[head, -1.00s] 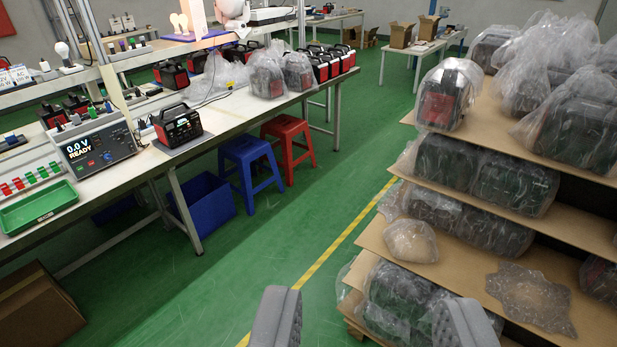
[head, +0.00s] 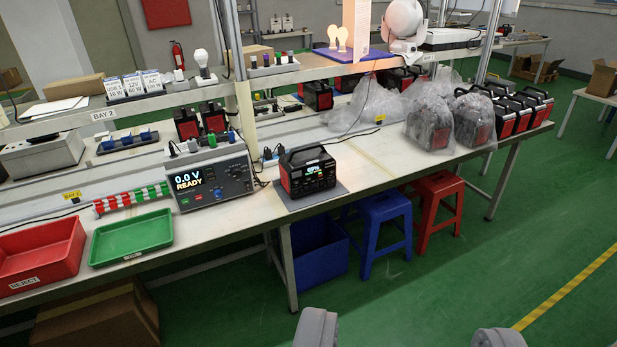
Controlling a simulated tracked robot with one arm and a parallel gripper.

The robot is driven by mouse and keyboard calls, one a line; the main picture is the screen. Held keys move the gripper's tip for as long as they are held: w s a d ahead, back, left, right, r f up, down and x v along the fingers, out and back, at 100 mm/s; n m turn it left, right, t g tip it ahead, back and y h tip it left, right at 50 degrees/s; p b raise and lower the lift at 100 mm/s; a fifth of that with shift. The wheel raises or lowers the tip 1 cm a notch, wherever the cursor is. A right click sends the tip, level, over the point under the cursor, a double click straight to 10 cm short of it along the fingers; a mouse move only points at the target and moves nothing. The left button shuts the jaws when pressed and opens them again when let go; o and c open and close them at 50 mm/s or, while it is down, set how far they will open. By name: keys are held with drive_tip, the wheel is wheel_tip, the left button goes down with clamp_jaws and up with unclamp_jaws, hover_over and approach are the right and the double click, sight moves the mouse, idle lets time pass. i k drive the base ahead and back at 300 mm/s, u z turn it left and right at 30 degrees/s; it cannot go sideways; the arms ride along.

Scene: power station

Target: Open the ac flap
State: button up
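A red and black power station (head: 307,171) with a lit front display stands upright on a grey mat on the white workbench. Its front faces me at an angle, and it is too small to make out the ac flap. My gripper (head: 408,338) shows at the bottom edge as two grey fingers spread wide apart, with green floor between them. It is open and empty, well short of the bench and to the right of the power station.
A tester (head: 212,178) reading 0.0 V READY stands left of the power station. Green (head: 131,238) and red (head: 40,255) trays lie further left. Blue (head: 384,222) and red (head: 437,202) stools stand under the bench. Bagged units (head: 430,124) sit on the right. Floor ahead is clear.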

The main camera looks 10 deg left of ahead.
sight(332, 180)
drive_tip(key=u, duration=0.3)
drive_tip(key=i, duration=2.65)
drive_tip(key=u, duration=0.2)
